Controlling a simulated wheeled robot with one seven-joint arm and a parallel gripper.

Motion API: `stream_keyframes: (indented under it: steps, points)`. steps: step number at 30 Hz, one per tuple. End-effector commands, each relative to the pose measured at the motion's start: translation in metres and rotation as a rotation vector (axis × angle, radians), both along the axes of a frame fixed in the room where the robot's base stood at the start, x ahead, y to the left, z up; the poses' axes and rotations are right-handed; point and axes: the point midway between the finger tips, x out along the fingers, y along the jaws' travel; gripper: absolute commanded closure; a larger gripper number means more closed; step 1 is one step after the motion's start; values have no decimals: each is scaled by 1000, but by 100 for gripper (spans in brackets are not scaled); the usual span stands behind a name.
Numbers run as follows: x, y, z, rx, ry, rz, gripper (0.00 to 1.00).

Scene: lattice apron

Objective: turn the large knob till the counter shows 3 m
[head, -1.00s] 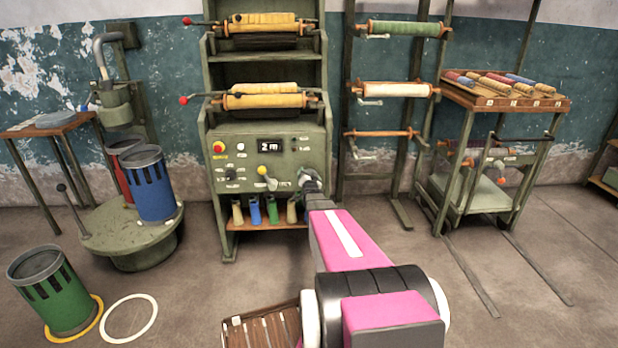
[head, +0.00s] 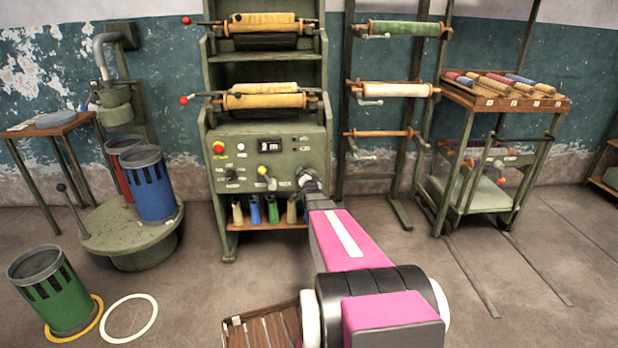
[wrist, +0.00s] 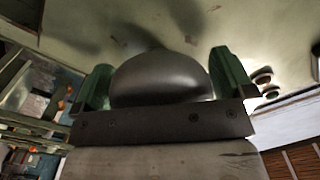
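The large knob (wrist: 162,75) is a dark, rounded metal piece in the wrist view. My gripper (wrist: 160,62) has its green fingers on both sides of the knob, closed against it. In the head view my gripper (head: 309,180) is at the lower right of the green machine panel (head: 222,155) and hides the knob. The counter (head: 269,144) is a small black display on the panel; its small digits look like 3 m.
The panel also has a red-yellow button (head: 218,147) and a yellow-topped lever (head: 262,170) left of my gripper. Several spools (head: 254,211) stand on the shelf below. A rack with rollers (head: 395,90) is to the right.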

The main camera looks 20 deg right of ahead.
Motion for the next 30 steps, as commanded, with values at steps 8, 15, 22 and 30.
stream_keyframes:
  steps: [8, 15, 22, 30]
  points:
    - [-17, 5, 1, 0, 0, 0, 0]
    - [-58, 17, 1, 0, 1, 0, 0]
    - [-95, 27, 1, 0, 1, 0, 0]
    - [-104, 30, 0, 0, 0, 0, 0]
